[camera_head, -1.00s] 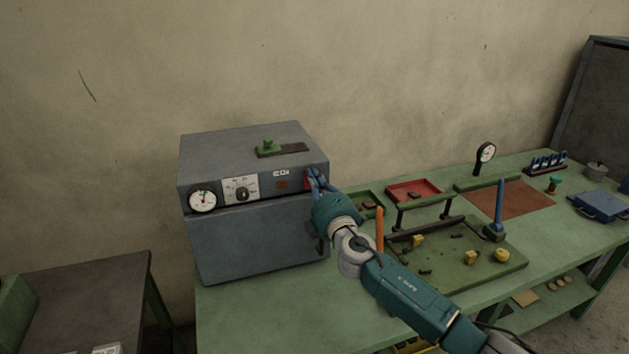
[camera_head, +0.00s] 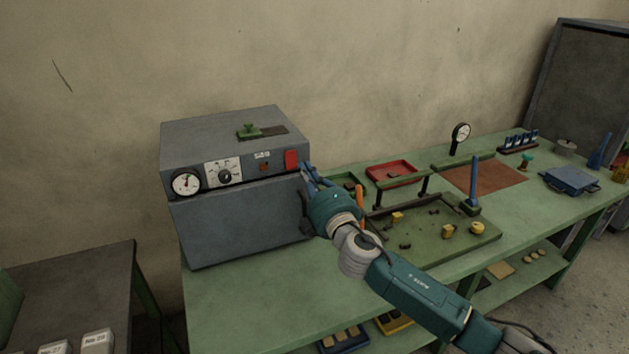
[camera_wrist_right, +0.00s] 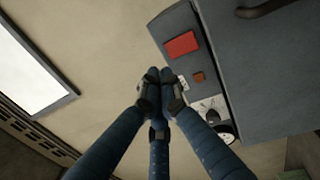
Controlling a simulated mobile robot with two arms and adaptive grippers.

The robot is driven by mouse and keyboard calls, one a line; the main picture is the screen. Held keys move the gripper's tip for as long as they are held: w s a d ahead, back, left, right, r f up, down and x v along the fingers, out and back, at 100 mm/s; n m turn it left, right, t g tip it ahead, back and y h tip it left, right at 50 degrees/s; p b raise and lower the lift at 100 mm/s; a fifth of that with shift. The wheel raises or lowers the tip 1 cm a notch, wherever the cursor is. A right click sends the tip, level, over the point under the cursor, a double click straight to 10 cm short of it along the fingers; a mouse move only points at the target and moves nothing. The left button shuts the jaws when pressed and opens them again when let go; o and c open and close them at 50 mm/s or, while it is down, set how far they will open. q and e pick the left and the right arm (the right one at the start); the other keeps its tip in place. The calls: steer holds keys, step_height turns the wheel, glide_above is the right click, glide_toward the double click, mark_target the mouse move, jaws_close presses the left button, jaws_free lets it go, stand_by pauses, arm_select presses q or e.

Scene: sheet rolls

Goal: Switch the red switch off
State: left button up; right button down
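The red switch (camera_head: 291,160) is a red rectangle at the right end of the front panel of a grey box-shaped machine (camera_head: 240,237). It also shows in the right wrist view (camera_wrist_right: 182,45), uncovered, above and right of the fingertips. Whether it is on or off I cannot tell. My right gripper (camera_head: 307,172) is just right of and slightly below the switch in the head view, apart from it in the wrist view. Its blue fingers have their tips together (camera_wrist_right: 161,80), with nothing seen between them. My left gripper is not in view.
The panel also has a round gauge (camera_head: 186,182), a dial (camera_head: 225,175) and a small brown-red square (camera_head: 264,168). A green lever (camera_head: 249,130) is on top. The green bench (camera_head: 235,308) holds a red tray (camera_head: 393,173) and a green tray (camera_head: 440,245) to the right.

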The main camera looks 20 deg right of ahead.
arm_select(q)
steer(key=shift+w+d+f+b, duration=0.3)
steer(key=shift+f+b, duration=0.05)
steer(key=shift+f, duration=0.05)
arm_select(e)
steer(key=s, duration=0.2)
steer(key=s+r, duration=0.1)
steer(key=s, duration=0.2)
steer(key=shift+s+r, duration=0.15)
steer(key=shift+s, duration=0.1)
